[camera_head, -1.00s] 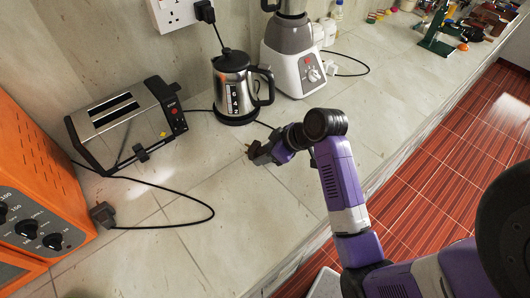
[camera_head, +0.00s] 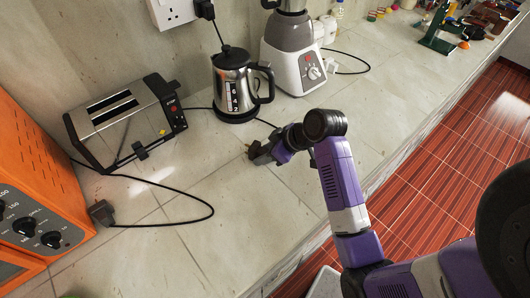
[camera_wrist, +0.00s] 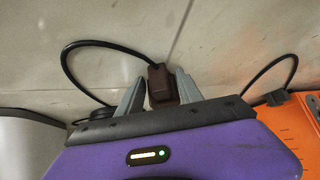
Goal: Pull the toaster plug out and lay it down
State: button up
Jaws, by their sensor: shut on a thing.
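My gripper (camera_head: 254,153) is low over the counter, in front of the kettle. In the wrist view its two grey fingers (camera_wrist: 155,90) are shut on a dark brown plug (camera_wrist: 160,86). Brassy pins show at the fingertips in the head view. A black cable loops away from the plug. I cannot tell whether the plug touches the counter. The silver toaster (camera_head: 125,122) stands against the wall. A dark cable runs from its side behind the kettle towards my gripper. The white wall socket (camera_head: 172,10) holds one black plug (camera_head: 205,10), whose cord drops towards the kettle.
The steel kettle (camera_head: 233,84) and a grey-white blender (camera_head: 290,55) stand at the back. A second plug (camera_head: 102,212) lies at left, its cable looped, beside the orange oven (camera_head: 35,185). The counter (camera_head: 235,215) in front of my gripper is clear; its edge is at right.

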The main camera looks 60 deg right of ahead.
jog(key=o, duration=1.5)
jog(key=shift+v, duration=3.95)
